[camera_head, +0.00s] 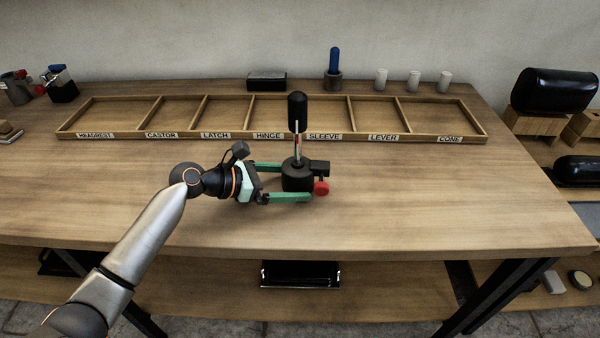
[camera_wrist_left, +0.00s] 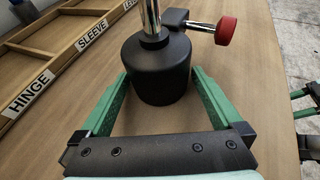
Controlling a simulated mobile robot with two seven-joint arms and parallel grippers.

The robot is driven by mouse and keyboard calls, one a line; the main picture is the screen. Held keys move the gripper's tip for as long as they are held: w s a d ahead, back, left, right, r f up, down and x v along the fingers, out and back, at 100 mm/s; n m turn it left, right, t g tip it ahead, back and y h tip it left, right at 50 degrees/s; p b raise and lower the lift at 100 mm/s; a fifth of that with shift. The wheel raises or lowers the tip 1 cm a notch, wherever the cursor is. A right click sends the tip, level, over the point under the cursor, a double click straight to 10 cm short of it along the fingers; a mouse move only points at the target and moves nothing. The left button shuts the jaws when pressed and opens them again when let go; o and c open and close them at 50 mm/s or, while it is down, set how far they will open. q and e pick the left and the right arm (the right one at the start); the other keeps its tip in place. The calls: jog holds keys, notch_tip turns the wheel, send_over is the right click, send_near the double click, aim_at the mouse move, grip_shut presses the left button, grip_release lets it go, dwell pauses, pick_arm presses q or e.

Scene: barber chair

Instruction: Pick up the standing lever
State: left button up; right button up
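The standing lever (camera_head: 297,110) is upright on the table, with a round black base (camera_head: 295,180), a shiny rod, a black grip on top and a red knob (camera_head: 321,188) at its side. My left gripper (camera_head: 300,183) is low at the base, one green finger on each side of it. The left wrist view shows the black base (camera_wrist_left: 158,75) between the two spread fingers (camera_wrist_left: 161,85); I cannot make out firm contact. Green finger-like parts, apparently of my right gripper (camera_wrist_left: 302,103), show at that view's right edge, cut off.
Behind the lever lies a wooden tray (camera_head: 230,139) with labelled compartments, all empty. Behind it stand a black block (camera_head: 267,81), a blue-handled piece (camera_head: 334,62) in a holder and white cups (camera_head: 413,81). The table right of the lever is clear.

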pick_arm(q)
grip_shut()
dwell(0.6)
jog(key=shift+r, duration=0.15)
